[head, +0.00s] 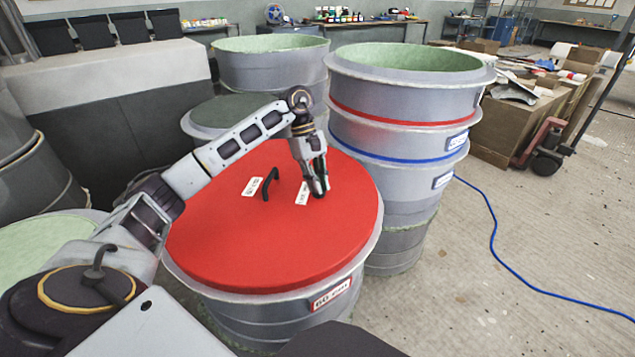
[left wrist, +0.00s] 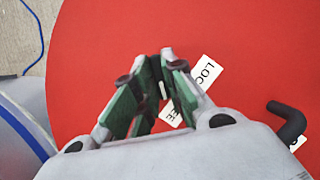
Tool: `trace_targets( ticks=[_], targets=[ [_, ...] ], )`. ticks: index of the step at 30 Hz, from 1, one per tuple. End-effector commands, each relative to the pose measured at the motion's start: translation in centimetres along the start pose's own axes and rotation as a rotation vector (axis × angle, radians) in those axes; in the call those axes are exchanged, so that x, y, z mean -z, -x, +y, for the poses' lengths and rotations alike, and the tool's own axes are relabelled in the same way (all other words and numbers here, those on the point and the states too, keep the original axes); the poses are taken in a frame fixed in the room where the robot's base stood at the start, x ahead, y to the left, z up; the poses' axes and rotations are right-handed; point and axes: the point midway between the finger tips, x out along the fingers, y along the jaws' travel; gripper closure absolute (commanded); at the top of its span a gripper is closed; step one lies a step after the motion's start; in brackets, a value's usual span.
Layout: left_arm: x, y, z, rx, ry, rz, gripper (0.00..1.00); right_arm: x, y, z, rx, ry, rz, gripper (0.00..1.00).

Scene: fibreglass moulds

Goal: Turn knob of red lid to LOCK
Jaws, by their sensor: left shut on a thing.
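The red lid (head: 230,225) lies flat on a grey round mould in the head view and fills most of the left wrist view (left wrist: 110,40). My left gripper (head: 318,190) points down at the lid's right part, its fingers closed together at the lid surface (left wrist: 160,62). It is shut on the knob, which the fingers almost wholly hide, so I cannot tell which way it points. Beside the fingers are a white LOCK label (left wrist: 207,73), partly covered, and a label ending in EE (left wrist: 172,116). My right gripper is out of view.
A black bent handle (head: 270,184) stands on the lid left of the gripper, with another white label (head: 252,187) beside it. Tall stacked grey moulds (head: 400,100) rise close behind at the right. A blue hose (head: 495,235) crosses the open floor at right.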

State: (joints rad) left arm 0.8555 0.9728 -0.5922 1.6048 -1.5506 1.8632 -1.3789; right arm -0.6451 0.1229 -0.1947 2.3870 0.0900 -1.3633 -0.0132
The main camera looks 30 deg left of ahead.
Motion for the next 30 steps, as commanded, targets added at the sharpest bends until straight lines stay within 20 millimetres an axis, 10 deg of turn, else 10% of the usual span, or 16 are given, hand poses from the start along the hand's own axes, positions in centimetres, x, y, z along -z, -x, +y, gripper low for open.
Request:
trace_targets(
  ticks=[30],
  targets=[
    [-0.1,0.0,-0.4,-0.277,0.665,0.001,1.0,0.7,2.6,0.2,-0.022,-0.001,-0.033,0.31]
  ],
)
